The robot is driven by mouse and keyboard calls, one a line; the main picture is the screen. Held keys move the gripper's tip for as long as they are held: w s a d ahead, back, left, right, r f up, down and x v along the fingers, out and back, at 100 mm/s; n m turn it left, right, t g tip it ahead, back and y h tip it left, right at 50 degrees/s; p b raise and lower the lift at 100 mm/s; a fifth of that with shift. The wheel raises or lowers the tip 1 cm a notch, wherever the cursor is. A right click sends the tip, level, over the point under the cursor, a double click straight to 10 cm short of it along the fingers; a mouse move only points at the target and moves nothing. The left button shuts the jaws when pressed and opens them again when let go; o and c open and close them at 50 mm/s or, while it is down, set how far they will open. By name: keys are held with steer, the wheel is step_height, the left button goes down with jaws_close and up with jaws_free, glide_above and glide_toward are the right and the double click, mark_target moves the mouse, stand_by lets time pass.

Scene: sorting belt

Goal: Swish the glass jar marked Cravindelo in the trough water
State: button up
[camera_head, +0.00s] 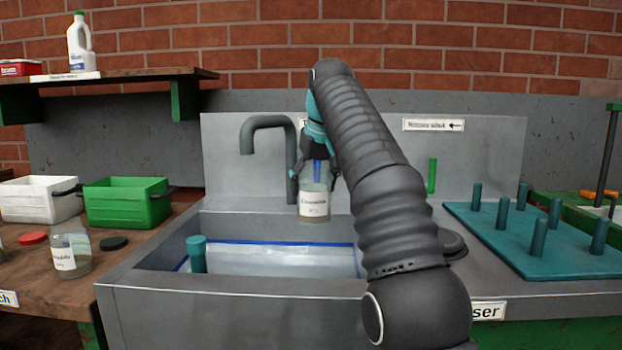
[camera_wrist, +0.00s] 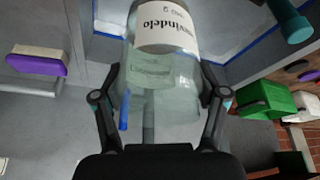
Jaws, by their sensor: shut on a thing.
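My gripper (camera_head: 317,168) is shut on a glass jar (camera_head: 314,203) and holds it upright above the back part of the sink trough (camera_head: 205,229). In the wrist view the jar (camera_wrist: 167,80) sits between my two fingers (camera_wrist: 160,98), and its white label ends in "avindelo". The jar looks open at the top, and something blue shows at it. The water (camera_head: 275,262) in the trough is pale, with a blue line around its edge. The jar appears clear of the water. My arm hides the trough's right end.
A grey tap (camera_head: 270,122) arches over the back of the trough. A teal post (camera_head: 196,254) stands at its left. A teal peg board (camera_head: 540,240) is at right. Another labelled jar (camera_head: 70,250), a green crate (camera_head: 126,207) and a white crate (camera_head: 38,204) stand on the left bench.

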steer(key=shift+w, duration=0.15)
steer(key=shift+a+f, duration=0.15)
steer(key=shift+f, duration=1.1)
steer(key=shift+f+b, duration=4.95)
steer(key=shift+f, duration=4.85)
steer(key=a+p, duration=0.3)
steer(key=a, duration=0.3)
steer(key=shift+a+r, duration=0.15)
steer(key=shift+a, duration=0.25)
steer(key=shift+a+p, duration=0.45)
steer(key=shift+a, duration=0.15)
